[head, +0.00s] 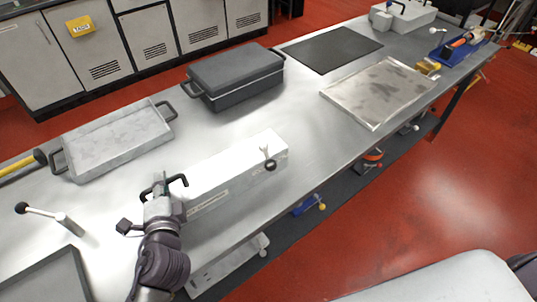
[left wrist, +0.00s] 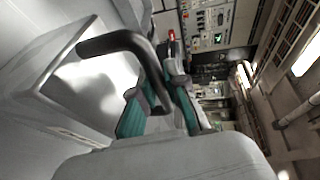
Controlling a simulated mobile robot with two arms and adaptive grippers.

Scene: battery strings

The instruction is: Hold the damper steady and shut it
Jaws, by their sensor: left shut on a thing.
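The damper (head: 235,171) is a long white box lying along the front edge of the steel bench, with a label on its front face. A small pale lever with a dark knob (head: 270,165) is at its right end. A black bent handle (head: 177,179) is at its left end. My left gripper (head: 160,191) is at that left end, shut on the black handle. In the left wrist view the black handle (left wrist: 125,41) runs down between the teal-padded fingers (left wrist: 160,112). The gripper partly hides the handle's lower end. My right gripper is not in view.
A grey tray with handles (head: 115,140) and a dark lidded case (head: 235,77) stand behind the damper. A black mat (head: 332,48) and a worn metal plate (head: 380,92) lie farther right. A black-knobbed lever (head: 45,214) stands at left. Bare bench lies right of the damper.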

